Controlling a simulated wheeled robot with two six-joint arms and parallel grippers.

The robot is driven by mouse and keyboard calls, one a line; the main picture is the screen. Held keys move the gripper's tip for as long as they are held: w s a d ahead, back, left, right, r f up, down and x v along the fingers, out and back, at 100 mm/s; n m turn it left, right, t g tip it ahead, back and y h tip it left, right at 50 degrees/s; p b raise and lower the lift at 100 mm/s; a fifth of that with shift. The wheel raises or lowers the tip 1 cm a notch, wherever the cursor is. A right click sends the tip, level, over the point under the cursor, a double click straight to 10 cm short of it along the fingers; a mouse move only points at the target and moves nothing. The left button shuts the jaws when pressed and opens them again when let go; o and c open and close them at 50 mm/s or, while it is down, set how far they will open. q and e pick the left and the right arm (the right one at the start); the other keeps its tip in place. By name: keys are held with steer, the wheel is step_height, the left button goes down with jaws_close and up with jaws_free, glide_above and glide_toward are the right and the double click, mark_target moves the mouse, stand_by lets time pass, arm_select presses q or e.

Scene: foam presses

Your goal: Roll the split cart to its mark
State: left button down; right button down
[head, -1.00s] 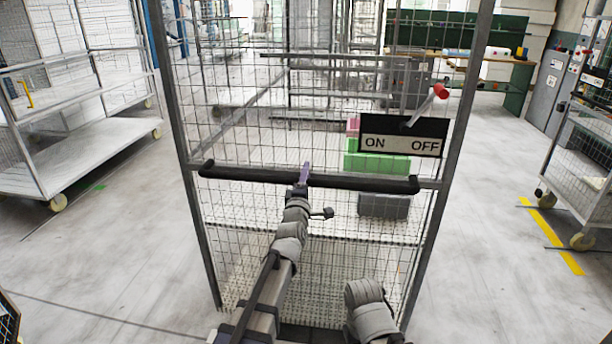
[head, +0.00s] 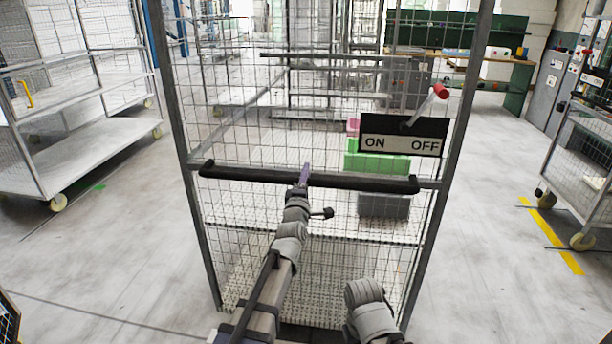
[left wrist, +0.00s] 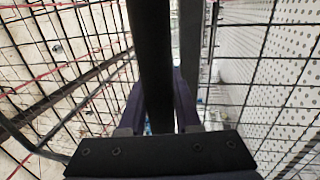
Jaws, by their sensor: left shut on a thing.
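A tall wire-mesh cart (head: 187,215) stands right in front of me, with a grey frame and a black handle bar (head: 240,174) across its near side. My left gripper (head: 304,176) is shut on this bar near its middle. In the left wrist view the bar (left wrist: 157,60) runs between the purple fingers of the left gripper (left wrist: 158,105). An ON/OFF plate (head: 400,135) with a red-tipped lever (head: 440,91) hangs at the cart's upper right. My right gripper is out of view; only part of that arm shows. I cannot tell which floor marking is the cart's mark.
Green and grey crates (head: 384,205) show through the mesh. A shelf cart (head: 95,155) stands at the left, another mesh cart (head: 580,175) at the right beside yellow floor tape (head: 550,235). A workbench (head: 520,72) is at the back right.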

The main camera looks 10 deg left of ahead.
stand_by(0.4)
arm_select(q)
steer(key=shift+s+f, duration=0.15)
steer(key=shift+s, duration=1.15)
steer(key=shift+s+r, duration=0.1)
steer(key=shift+r, duration=0.1)
steer(key=c, duration=0.6)
jaws_free()
steer(key=shift+w, duration=0.2)
steer(key=s+f+b, duration=0.1)
steer(key=s, duration=0.6)
steer(key=shift+s+f, duration=0.3)
steer(key=shift+s, duration=0.05)
